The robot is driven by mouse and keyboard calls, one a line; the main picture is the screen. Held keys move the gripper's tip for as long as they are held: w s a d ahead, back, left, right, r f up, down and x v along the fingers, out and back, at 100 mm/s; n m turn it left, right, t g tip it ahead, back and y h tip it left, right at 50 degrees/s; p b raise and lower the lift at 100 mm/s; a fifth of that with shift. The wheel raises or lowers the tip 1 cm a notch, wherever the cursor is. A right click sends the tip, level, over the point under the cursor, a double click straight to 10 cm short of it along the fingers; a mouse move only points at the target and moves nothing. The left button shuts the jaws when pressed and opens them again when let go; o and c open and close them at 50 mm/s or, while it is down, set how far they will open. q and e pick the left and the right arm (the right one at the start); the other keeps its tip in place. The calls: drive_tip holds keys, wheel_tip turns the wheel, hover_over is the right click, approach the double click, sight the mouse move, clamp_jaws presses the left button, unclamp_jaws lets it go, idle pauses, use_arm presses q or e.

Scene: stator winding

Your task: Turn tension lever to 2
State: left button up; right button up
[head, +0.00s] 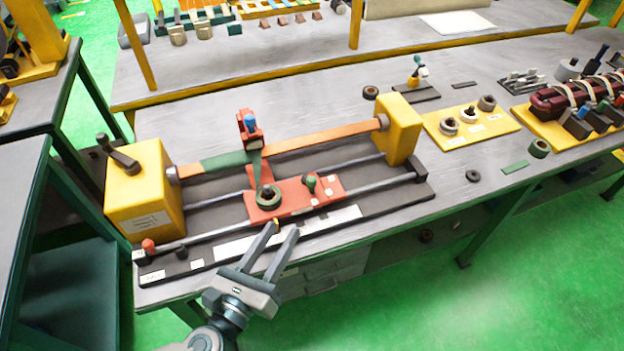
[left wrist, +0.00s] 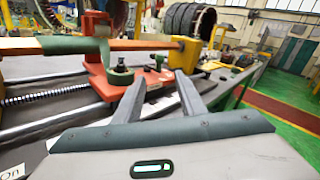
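The winding machine has a red carriage (head: 328,190) on its rails. A short green-topped lever (head: 310,182) stands on the right part of the carriage, with small white labels near it; their numbers are too small to read. A green ring-shaped part (head: 268,196) sits on the carriage's left part. My left gripper (head: 283,230) is open and empty, in front of the carriage and apart from the lever. In the left wrist view, the green lever knob (left wrist: 159,61) shows beyond the gap between my open fingertips (left wrist: 160,80). My right gripper is not in view.
A yellow headstock (head: 140,190) with a black-handled crank stands left, and a yellow end block (head: 399,128) right. An orange and green bar (head: 320,139) runs between them behind the lever. A red-knobbed lever (head: 149,246) is at the front left.

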sight(309, 185)
use_arm(q)
drive_tip(key=p+x, duration=0.4)
drive_tip(key=x, duration=1)
drive_tip(key=shift+w+d, duration=0.15)
drive_tip(key=shift+w, duration=0.2)
drive_tip(key=shift+w+d+p, duration=0.25)
drive_tip(key=shift+w+p, duration=0.05)
drive_tip(key=shift+w, duration=0.25)
clamp_jaws()
